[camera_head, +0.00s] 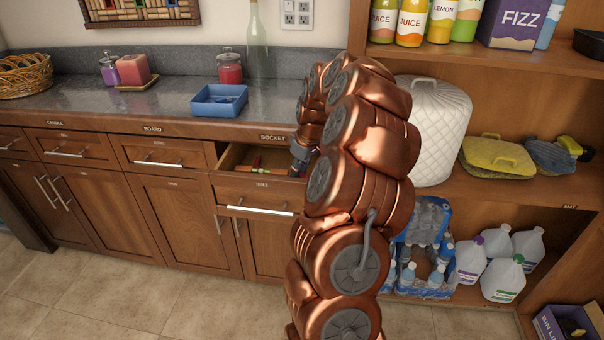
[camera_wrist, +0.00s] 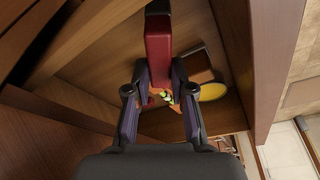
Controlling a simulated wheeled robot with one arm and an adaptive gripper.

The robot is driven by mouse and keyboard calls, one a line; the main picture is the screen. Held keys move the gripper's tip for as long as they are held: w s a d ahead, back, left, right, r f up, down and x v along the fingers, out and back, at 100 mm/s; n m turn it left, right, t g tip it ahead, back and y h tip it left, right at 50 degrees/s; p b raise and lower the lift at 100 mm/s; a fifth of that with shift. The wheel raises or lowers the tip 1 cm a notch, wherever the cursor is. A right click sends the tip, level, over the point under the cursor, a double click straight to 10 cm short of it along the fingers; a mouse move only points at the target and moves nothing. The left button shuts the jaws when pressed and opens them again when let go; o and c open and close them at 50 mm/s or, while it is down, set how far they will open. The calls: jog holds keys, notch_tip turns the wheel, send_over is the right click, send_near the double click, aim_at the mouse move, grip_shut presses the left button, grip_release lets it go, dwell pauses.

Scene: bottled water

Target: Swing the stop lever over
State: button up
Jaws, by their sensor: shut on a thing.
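My gripper (camera_wrist: 160,82) is shut on a red bar-shaped thing (camera_wrist: 158,40) in the wrist view. The bar stands out between the two fingertips, and its lower part lies between the fingers. I cannot tell whether this bar is the stop lever; no other lever is plain to see. In the head view my gripper (camera_head: 301,152) is at the right end of the open drawer (camera_head: 256,193), under the SOCKET label. The copper arm hides the drawer's right side, and the red bar cannot be made out at the gripper there.
A red, orange and green item (camera_head: 252,170) lies in the drawer. A yellow round thing (camera_wrist: 213,91) and a brown block (camera_wrist: 199,66) show near my fingers. Wooden drawer walls stand close around. A blue tray (camera_head: 219,101) sits on the counter above.

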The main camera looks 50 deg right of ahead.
jog(key=shift+c, duration=0.4)
jog(key=shift+d+m, duration=0.1)
jog(key=shift+m, duration=0.2)
jog(key=shift+s+d+m+h+b, duration=0.1)
jog(key=shift+d+m+h+b, duration=0.3)
jog(key=shift+m, duration=0.45)
jog(key=shift+d+m+h+b, duration=0.1)
jog(key=shift+d+m+b, duration=0.05)
jog(key=shift+m+b, duration=0.6)
jog(key=shift+d+f+m, duration=0.1)
jog(key=shift+m, duration=0.2)
jog(key=shift+s+d+m+b, duration=0.15)
jog(key=shift+m+b, duration=0.15)
jog(key=shift+m, duration=0.3)
jog(key=shift+s+d+m+h+b, duration=0.1)
jog(key=shift+d+m+h+b, duration=0.15)
jog(key=shift+m, duration=0.3)
jog(key=shift+d+m+h+b, duration=0.15)
jog(key=shift+m+b, duration=0.15)
jog(key=shift+m, duration=0.25)
jog(key=shift+g, duration=0.3)
